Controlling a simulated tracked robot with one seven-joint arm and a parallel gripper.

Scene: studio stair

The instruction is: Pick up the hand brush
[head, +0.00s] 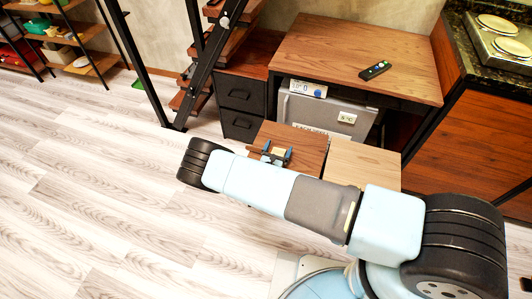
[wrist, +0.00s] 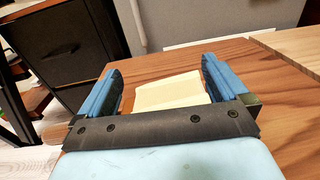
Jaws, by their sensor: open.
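My gripper (head: 277,153) is over the low brown wooden top (head: 300,141) in front of the desk. In the wrist view, its two blue fingers stand wide apart. A flat cream-yellow block (wrist: 170,92) shows between and beyond them, on or just above the brown top (wrist: 250,85). The fingers do not visibly close on it. Its near part is hidden by my gripper's dark crossbar. No other thing is plainly a hand brush.
A lighter wooden top (head: 362,164) adjoins on the right. Behind stands a desk (head: 350,55) with a remote (head: 375,70) on it and a grey appliance (head: 315,112) below. A black drawer unit (head: 240,95) and stair (head: 195,75) are left. Open floor (head: 90,180) lies left.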

